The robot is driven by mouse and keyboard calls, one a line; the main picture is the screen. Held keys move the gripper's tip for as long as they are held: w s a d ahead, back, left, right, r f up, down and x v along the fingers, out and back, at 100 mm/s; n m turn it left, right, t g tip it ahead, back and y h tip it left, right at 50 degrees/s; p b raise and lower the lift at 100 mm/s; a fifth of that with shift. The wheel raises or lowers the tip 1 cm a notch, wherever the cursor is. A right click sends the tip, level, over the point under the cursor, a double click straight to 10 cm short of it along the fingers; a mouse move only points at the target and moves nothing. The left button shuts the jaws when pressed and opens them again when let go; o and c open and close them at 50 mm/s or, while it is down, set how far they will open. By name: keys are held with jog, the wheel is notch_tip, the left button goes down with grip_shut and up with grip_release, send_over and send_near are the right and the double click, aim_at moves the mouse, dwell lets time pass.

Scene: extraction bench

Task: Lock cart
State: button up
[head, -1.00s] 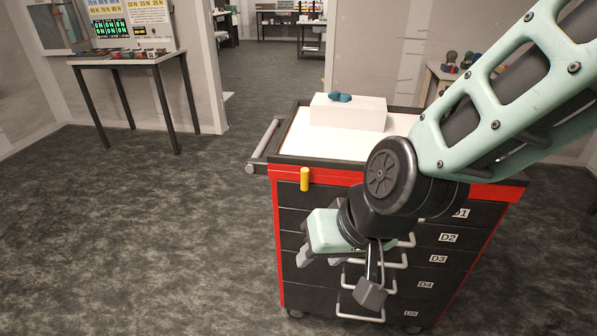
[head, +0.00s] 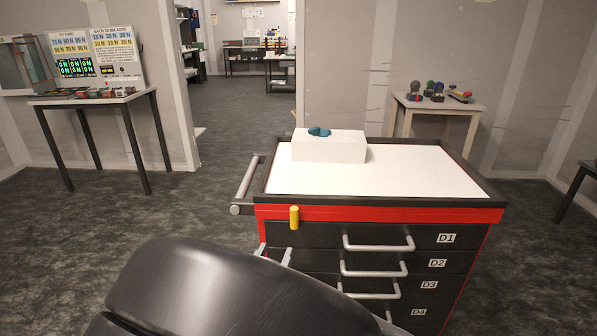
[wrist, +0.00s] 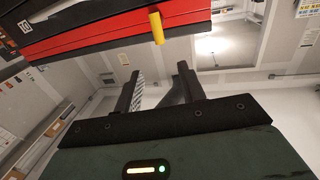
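The cart (head: 375,214) is a black and red drawer cabinet with a white top, standing in the middle of the head view. A small upright yellow lever (head: 294,217) sits at the left end of its red front band. The lever also shows in the wrist view (wrist: 157,28), against the red band at the top. My gripper (wrist: 159,72) is open and empty in the wrist view; its two fingers point toward the lever's side of the picture, apart from it.
A white box (head: 330,148) with a small teal object (head: 319,131) stands on the cart top. A grey push handle (head: 247,184) juts from the cart's left side. Drawer handles (head: 378,243) stick out in front. A table (head: 95,97) stands at left; floor between is clear.

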aim_at(293, 213)
jog(key=p+x, duration=0.3)
jog(key=x, duration=1.3)
jog(key=shift+w+d+f, duration=0.1)
jog(key=shift+d, duration=0.05)
grip_shut()
